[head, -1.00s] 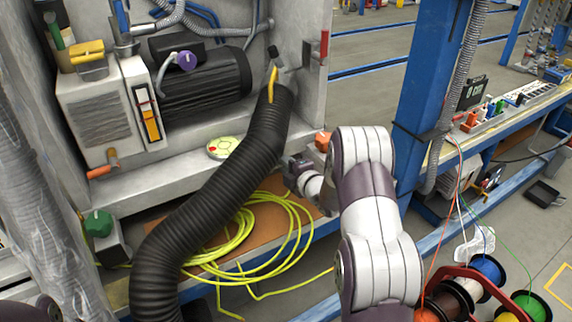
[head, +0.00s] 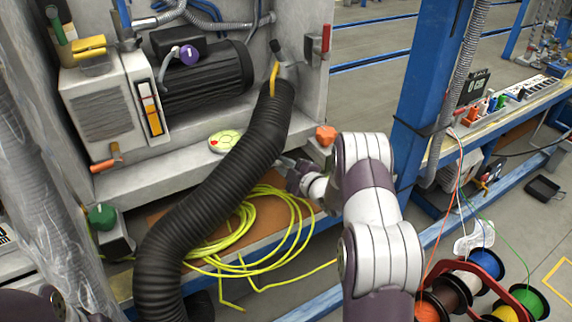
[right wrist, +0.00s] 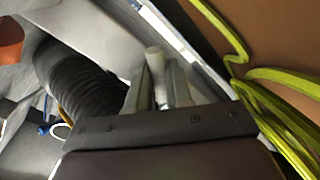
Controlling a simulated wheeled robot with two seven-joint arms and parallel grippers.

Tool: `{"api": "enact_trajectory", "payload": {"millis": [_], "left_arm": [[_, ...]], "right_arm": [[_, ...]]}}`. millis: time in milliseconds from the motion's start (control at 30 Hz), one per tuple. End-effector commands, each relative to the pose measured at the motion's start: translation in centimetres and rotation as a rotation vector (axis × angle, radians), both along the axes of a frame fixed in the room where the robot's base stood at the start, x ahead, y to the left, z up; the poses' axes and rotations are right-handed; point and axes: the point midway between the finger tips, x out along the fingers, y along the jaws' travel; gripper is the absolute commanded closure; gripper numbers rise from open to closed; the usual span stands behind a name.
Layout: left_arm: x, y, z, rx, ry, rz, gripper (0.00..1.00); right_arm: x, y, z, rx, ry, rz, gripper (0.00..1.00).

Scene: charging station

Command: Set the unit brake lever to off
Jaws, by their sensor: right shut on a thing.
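My right gripper (head: 284,166) is low at the front edge of the grey unit, right beside the black ribbed hose, which hides its fingertips in the head view. In the right wrist view my right gripper (right wrist: 161,82) is shut on a pale rod with a rounded end (right wrist: 154,58), which stands between the two fingers. I take this rod for the brake lever; its base and its setting cannot be made out. My left gripper is not in view.
The black ribbed hose (head: 215,175) runs down in front of the unit. Loops of yellow cable (head: 262,262) lie below my right gripper. A blue post (head: 425,100) stands further right.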

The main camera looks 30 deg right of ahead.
Motion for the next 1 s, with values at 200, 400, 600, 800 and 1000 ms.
{"api": "enact_trajectory", "payload": {"millis": [200,400,600,800,1000], "left_arm": [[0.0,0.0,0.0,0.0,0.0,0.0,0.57],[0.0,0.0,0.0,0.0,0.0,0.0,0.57],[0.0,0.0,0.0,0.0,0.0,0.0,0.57],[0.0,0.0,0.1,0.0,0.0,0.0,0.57],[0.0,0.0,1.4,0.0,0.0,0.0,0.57]], "right_arm": [[-0.1,0.1,-0.2,0.013,0.004,0.001,1.0],[-0.1,0.1,-0.2,0.012,0.004,0.001,1.0],[0.0,0.1,-0.2,0.012,0.003,0.001,0.55],[-0.1,0.0,-0.1,0.011,0.002,0.0,0.55],[-3.1,-0.7,0.9,0.012,0.004,-0.004,0.55]]}}
